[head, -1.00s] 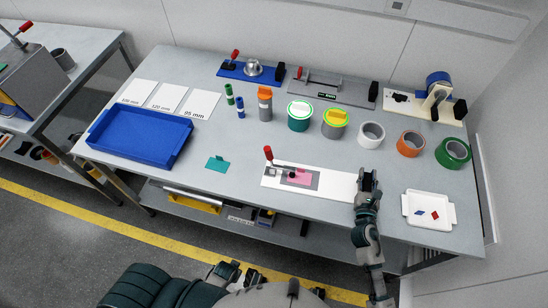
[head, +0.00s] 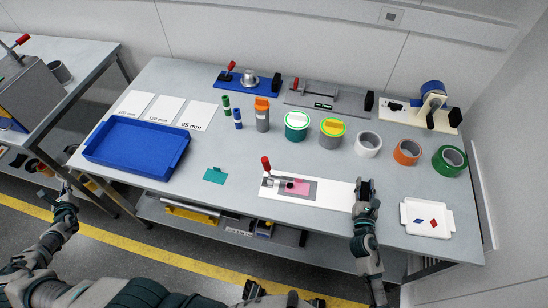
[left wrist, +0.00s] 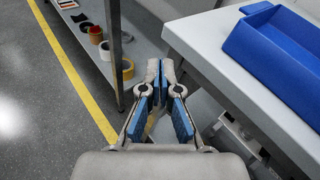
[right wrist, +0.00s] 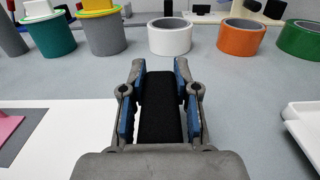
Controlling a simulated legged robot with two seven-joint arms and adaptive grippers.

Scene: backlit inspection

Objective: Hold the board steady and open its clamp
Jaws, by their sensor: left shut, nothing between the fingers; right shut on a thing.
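The white board (head: 325,193) lies on the table near its front edge. It bears a grey patch with a pink piece (head: 299,188) and a clamp (head: 275,182) whose red handle (head: 265,163) stands upright. My right gripper (head: 365,187) is at the board's right end, shut on a black block (right wrist: 160,108) there. The board's left part with the clamp is outside the right wrist view, though the pink piece (right wrist: 8,127) shows at its edge. My left gripper (head: 68,190) is shut and empty, left of the table and far from the clamp; its fingers (left wrist: 160,92) show in its wrist view.
A blue tray (head: 92,151) is at the table's left, and a teal piece (head: 214,176) lies left of the board. A white tray (head: 447,217) is right of my right gripper. Canisters (head: 296,124) and tape rolls (head: 407,151) stand behind. A second bench (head: 92,57) is far left.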

